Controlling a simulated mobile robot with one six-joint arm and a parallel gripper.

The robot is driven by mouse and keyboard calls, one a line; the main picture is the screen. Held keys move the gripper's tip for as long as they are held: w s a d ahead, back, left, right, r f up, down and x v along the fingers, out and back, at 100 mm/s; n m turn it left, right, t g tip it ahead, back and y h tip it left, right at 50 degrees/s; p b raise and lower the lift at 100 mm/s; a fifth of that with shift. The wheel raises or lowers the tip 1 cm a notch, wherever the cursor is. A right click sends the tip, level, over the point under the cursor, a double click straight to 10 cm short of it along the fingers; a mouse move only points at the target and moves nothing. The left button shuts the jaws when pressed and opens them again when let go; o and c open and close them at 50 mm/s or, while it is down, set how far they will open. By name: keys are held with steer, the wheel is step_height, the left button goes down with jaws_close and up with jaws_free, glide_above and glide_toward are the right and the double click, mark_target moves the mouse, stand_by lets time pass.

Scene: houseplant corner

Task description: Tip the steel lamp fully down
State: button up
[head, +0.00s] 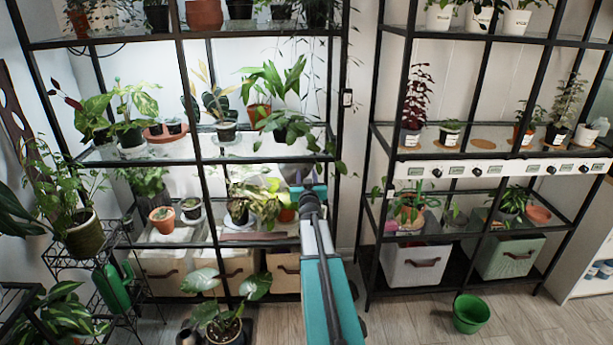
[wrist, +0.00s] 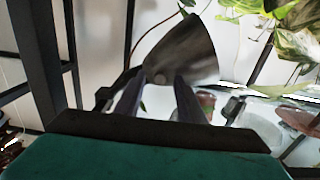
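The steel lamp shows in the wrist view as a grey metal cone-shaped shade (wrist: 188,48). Its wide rim faces up and right, and its narrow end with a small round knob faces my fingers. My gripper (wrist: 158,80) is open, with its two dark fingers apart on either side of the knob. I cannot tell whether they touch the lamp.
The left rack's glass shelf (head: 165,236) holds several potted plants, and leaves hang close to my gripper. Black rack posts (head: 337,110) stand nearby. A second rack (head: 470,175) stands to the right. A green pot (head: 470,313) sits on the open wooden floor.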

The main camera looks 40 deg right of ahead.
stand_by(0.3)
jaws_close()
